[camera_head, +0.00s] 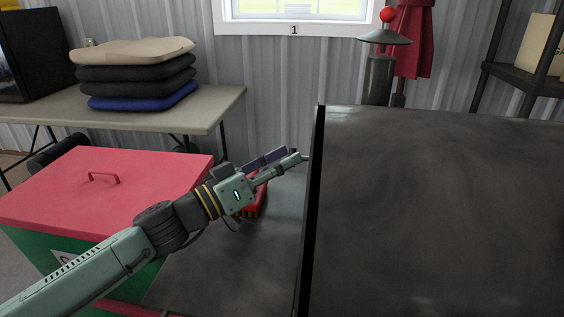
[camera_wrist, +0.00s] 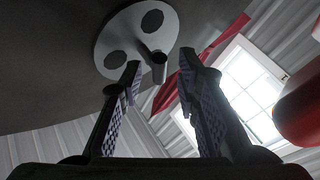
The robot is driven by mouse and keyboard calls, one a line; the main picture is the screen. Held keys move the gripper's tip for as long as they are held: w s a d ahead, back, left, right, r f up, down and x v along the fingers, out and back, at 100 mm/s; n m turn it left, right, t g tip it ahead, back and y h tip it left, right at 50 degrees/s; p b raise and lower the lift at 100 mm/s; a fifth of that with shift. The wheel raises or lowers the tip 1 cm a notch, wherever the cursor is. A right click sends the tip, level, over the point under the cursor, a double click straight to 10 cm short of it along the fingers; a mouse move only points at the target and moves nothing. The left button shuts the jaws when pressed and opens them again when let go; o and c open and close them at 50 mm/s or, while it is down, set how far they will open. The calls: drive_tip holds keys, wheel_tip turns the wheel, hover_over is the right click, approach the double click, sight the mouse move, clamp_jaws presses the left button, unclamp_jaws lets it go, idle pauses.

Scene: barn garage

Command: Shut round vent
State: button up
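The round vent (camera_wrist: 118,28) is a pale disc with dark round openings, on a dark curved surface at the top of the wrist view. A short dark peg (camera_wrist: 158,66) sticks out from it. My gripper (camera_wrist: 160,72) is open, with one finger on each side of the peg's tip in the picture; I cannot tell whether either finger touches it. In the head view my gripper (camera_head: 283,160) is at the left side of the big dark box-like body (camera_head: 440,200). The vent's disc is hidden there.
A red-lidded cooler (camera_head: 120,185) stands at left, and a table (camera_head: 215,105) with stacked cushions (camera_head: 135,75) stands behind it. A red object (camera_head: 258,197) sits below my gripper on a grey shelf (camera_head: 225,255). A red rounded shape (camera_wrist: 303,105) is close at right in the wrist view.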

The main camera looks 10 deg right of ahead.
drive_tip(key=v, duration=0.7)
drive_tip(key=shift+a, duration=0.3)
